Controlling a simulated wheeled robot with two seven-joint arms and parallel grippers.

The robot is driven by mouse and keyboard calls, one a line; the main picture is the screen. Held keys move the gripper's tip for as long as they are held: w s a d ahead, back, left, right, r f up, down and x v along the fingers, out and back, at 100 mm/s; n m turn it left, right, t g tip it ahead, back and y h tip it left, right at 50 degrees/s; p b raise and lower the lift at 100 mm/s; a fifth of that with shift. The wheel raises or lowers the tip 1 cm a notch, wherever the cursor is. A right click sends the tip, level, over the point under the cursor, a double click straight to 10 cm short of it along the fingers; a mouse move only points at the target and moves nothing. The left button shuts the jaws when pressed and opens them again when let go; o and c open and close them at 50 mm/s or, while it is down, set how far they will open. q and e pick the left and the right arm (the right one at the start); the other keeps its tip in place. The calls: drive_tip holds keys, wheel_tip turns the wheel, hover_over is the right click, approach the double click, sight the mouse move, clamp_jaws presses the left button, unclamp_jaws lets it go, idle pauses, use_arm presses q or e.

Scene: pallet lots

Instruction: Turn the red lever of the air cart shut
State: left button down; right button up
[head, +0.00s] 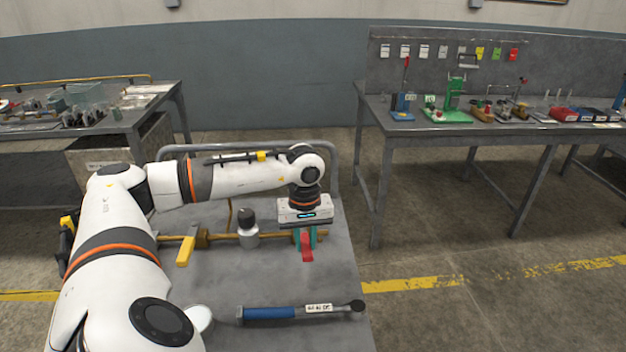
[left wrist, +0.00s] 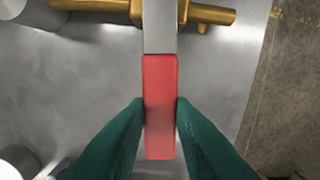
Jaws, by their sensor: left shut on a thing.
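The air cart (head: 205,285) is a grey metal top in front of me with a brass pipe (head: 220,236) running across it. The red lever (head: 307,248) is near the right end of the pipe. In the head view it points toward me, across the pipe's line. In the left wrist view the red grip (left wrist: 160,105) joins a grey shank above a brass valve body (left wrist: 160,8). My left gripper (head: 306,238) is shut on the red lever, its green fingers on both sides of the grip (left wrist: 160,128). My right gripper is not in view.
A blue-handled torque wrench (head: 290,312) lies near the front. A tube rail (head: 334,165) edges the cart's back. Benches stand left and right behind.

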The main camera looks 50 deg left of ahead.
use_arm(q)
drive_tip(key=shift+s+a+m, duration=0.3)
drive_tip(key=shift+s+m, duration=0.1)
drive_tip(key=shift+m, duration=0.3)
drive_tip(key=c, duration=1.2)
unclamp_jaws()
drive_tip(key=shift+c, duration=0.2)
drive_tip(key=shift+r, duration=0.1)
wheel_tip(320, 180, up, 12)
